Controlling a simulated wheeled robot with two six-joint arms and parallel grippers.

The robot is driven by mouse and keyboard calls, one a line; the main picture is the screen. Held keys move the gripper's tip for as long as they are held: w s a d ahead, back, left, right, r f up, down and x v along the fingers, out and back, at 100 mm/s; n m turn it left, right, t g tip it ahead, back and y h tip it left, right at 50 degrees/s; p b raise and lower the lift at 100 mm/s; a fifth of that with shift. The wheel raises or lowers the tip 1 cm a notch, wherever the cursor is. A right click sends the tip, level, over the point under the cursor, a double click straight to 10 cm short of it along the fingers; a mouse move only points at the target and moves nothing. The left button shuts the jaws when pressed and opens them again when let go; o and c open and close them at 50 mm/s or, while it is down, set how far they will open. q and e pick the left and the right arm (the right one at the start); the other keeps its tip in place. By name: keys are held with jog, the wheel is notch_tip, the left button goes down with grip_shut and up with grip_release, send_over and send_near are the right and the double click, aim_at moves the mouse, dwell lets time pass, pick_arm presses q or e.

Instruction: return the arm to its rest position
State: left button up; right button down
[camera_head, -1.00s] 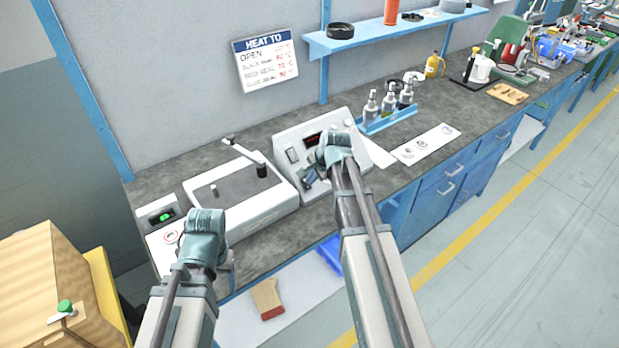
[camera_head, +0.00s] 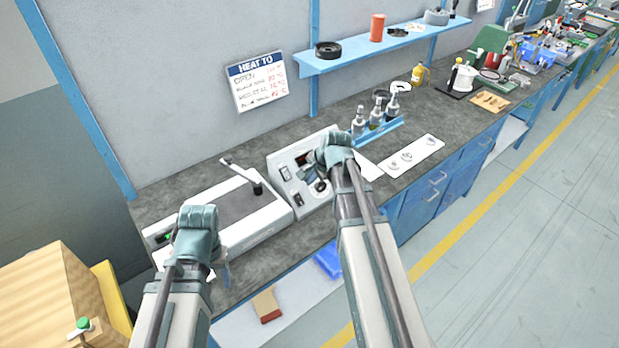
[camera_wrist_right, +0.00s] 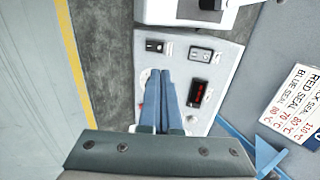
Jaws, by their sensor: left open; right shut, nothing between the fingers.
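My right gripper (camera_head: 316,170) hangs over the sloped front of the white control box on the bench in the head view. In the right wrist view its two fingers (camera_wrist_right: 165,95) lie side by side, shut with nothing between them, in front of the control box (camera_wrist_right: 225,60) with its switches and a dark red display. I cannot tell whether the fingertips touch the panel. My left gripper (camera_head: 200,235) is at the lower left, near the bench's front edge and the small box with a green light (camera_head: 167,238). Its fingers are mostly hidden by the wrist; it holds nothing that I can see.
A white machine with a lever (camera_head: 240,205) stands between the grippers. Several bottles stand in a blue rack (camera_head: 380,130) behind the right gripper. A blue shelf (camera_head: 375,50) is on the wall above. The floor at right is clear.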

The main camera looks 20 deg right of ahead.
dwell(0.3)
jog(key=s+a+f+n+g+h, duration=0.2)
jog(key=s+a+n+g, duration=0.3)
jog(key=s+a+n, duration=1.3)
jog(key=s+a+f+b, duration=0.1)
jog(key=s+a, duration=0.2)
jog(key=shift+s+a+n+h, duration=0.15)
jog(key=shift+a+n+h, duration=0.15)
jog(key=shift+h, duration=0.1)
